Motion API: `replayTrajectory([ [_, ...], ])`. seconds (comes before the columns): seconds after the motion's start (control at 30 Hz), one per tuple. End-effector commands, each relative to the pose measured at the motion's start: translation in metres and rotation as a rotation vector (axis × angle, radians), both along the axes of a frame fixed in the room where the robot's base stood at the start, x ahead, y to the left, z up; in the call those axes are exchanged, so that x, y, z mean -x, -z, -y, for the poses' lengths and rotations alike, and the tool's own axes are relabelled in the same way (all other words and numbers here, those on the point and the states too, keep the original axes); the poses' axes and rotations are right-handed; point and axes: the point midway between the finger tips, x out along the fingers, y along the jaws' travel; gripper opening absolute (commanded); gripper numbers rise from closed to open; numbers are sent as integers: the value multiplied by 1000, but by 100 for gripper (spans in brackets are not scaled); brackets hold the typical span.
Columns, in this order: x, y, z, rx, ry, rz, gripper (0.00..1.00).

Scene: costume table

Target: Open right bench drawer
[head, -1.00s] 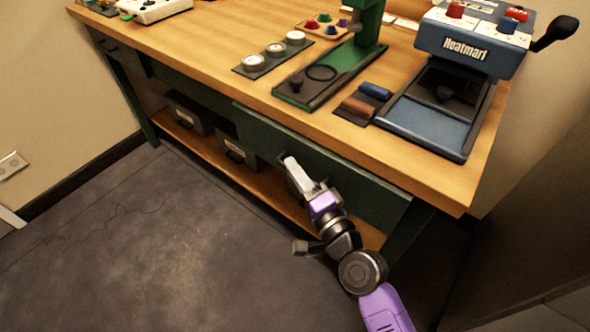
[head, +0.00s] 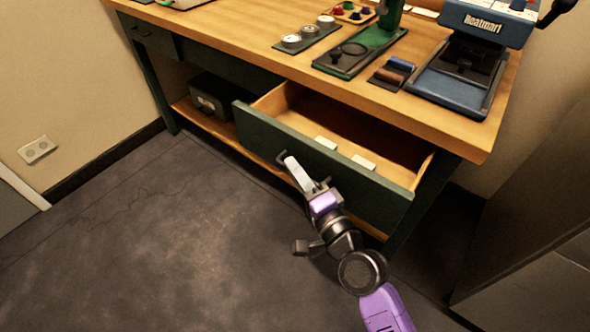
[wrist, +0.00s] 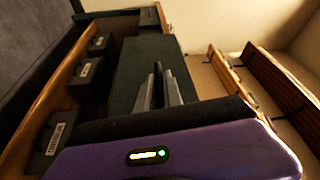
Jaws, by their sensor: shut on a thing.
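The right bench drawer (head: 355,178) has a dark green front and a pale wooden inside, and it stands well out from the bench. Two small white blocks lie in it. My gripper (head: 285,160) is at the left-middle of the drawer front, shut on the drawer's handle, which the fingers mostly hide. In the wrist view my gripper's fingers (wrist: 160,78) are close together against the dark green drawer front (wrist: 130,65).
The wooden bench top (head: 240,50) carries a blue heat press (head: 470,60), a green-based press (head: 360,55) and small parts. Dark labelled boxes (head: 210,97) stand on the lower shelf. The grey floor (head: 150,240) in front is clear.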

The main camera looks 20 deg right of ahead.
Motion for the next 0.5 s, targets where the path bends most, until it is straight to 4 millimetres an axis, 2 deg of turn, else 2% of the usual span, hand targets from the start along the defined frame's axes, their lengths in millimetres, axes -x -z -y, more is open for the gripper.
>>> replayTrajectory([
  [0.13,0,2,1,1,1,-4,0],
  [0.17,0,2,1,1,1,-4,15],
  [0.27,0,2,1,1,1,-4,32],
  [0.5,0,1,0,0,0,-1,32],
])
